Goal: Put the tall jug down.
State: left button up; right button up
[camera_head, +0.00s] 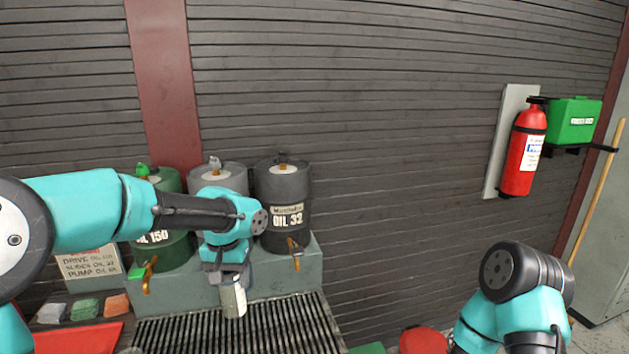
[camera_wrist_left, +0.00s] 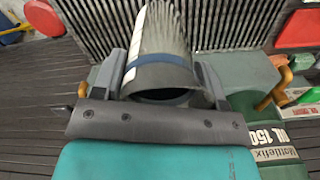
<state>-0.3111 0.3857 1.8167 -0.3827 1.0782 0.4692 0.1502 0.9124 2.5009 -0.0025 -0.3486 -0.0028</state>
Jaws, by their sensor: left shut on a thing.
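The tall jug (camera_head: 234,299) is a pale grey, cylinder-like vessel, roughly upright over the slatted grate (camera_head: 285,325). I cannot tell whether its base touches the slats. My left gripper (camera_head: 228,277) is shut on its upper part. In the left wrist view the jug (camera_wrist_left: 163,45) sits between the two fingers (camera_wrist_left: 163,78), with a blue band and a dark open mouth towards the camera. The head view hides the jug's top behind my gripper. My right arm shows at the lower right of the head view, but its gripper is out of frame.
Green, grey and black oil drums (camera_head: 283,200) with taps stand on a grey-green ledge (camera_head: 195,285) behind the grate. A red tray (camera_head: 80,339) and coloured blocks (camera_head: 84,309) lie at the left. The grate right of the jug is clear.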

pick_arm(q)
jog(key=shift+w+a+r+n, duration=0.15)
jog(key=shift+a+r+n, duration=0.2)
jog(key=shift+a, duration=0.3)
dwell(0.4)
